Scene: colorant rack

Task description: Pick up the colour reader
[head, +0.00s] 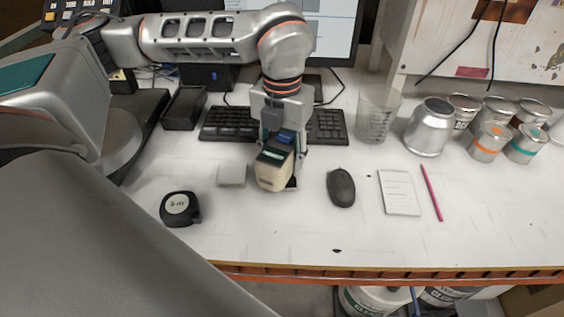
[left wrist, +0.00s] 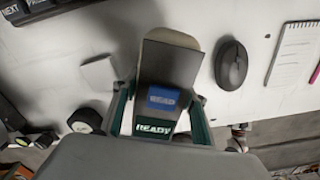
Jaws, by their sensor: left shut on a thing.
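The colour reader (head: 274,172) is a cream block with a dark top face, and it stands over the white table in front of the keyboard in the head view. In the left wrist view the colour reader (left wrist: 168,68) shows its dark face, a blue label and a "READY" panel. My left gripper (head: 283,160) comes down from above and is shut on the colour reader, with its fingers (left wrist: 160,118) on either side of it. Whether the reader touches the table is hard to tell. My right gripper is not in view.
A black mouse (head: 341,188), notepad (head: 399,192) and pink pencil (head: 431,193) lie to the right. A small grey block (head: 232,175) and tape measure (head: 179,208) lie to the left. The keyboard (head: 228,123) is behind, with a beaker (head: 376,116) and several cans (head: 430,128) at back right.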

